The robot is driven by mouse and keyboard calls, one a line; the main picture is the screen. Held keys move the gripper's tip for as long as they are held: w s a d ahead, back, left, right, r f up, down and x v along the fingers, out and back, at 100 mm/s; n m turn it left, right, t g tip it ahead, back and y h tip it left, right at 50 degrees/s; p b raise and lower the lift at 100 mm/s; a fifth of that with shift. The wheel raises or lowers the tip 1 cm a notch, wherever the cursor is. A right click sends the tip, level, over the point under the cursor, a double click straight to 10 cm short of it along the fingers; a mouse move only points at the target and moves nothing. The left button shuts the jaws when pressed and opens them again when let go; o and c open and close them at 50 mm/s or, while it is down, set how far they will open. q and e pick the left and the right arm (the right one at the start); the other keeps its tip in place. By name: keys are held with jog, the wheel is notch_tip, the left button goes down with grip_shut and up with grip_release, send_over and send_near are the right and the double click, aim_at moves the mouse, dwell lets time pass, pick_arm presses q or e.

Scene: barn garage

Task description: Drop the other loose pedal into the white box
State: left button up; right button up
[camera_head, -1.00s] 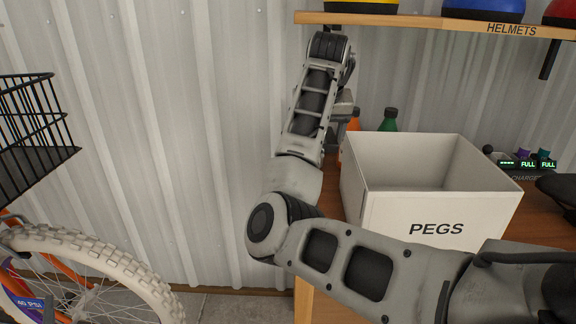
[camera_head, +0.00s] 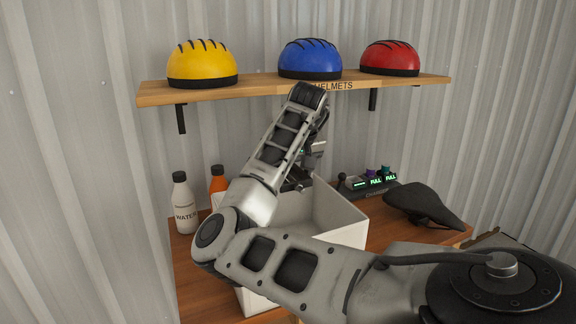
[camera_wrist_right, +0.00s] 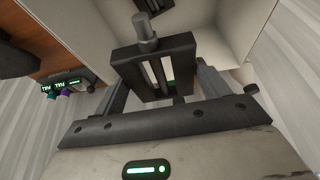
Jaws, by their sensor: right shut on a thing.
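The white box (camera_head: 342,208) stands on the wooden bench, partly hidden behind my right arm. My right gripper (camera_head: 300,180) points down at the box opening. In the right wrist view, my right gripper (camera_wrist_right: 158,88) is shut on a black pedal (camera_wrist_right: 125,68) with a grey metal spindle. The pedal is held over the box, whose pale inner walls (camera_wrist_right: 92,22) show around it. A dark object (camera_wrist_right: 153,7) lies inside the box at the top of the wrist view; only part of it shows, and I cannot tell what it is. My left gripper is not in view.
A helmet shelf (camera_head: 160,93) with yellow, blue and red helmets hangs behind and above my right arm. A white water bottle (camera_head: 184,205) and an orange bottle (camera_head: 217,185) stand left of the box. A charger (camera_head: 368,184) and black saddle (camera_head: 422,205) are on the right.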

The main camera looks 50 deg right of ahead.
jog(key=shift+f, duration=2.7)
jog(key=o, duration=1.2)
jog(key=shift+c, duration=0.2)
jog(key=shift+r, duration=0.1)
jog(key=v, duration=1.4)
jog(key=shift+a+r, duration=0.1)
jog(key=shift+r, duration=0.2)
jog(key=shift+s+a+r, duration=0.1)
jog(key=shift+s+r, duration=0.2)
jog(key=shift+r, duration=0.2)
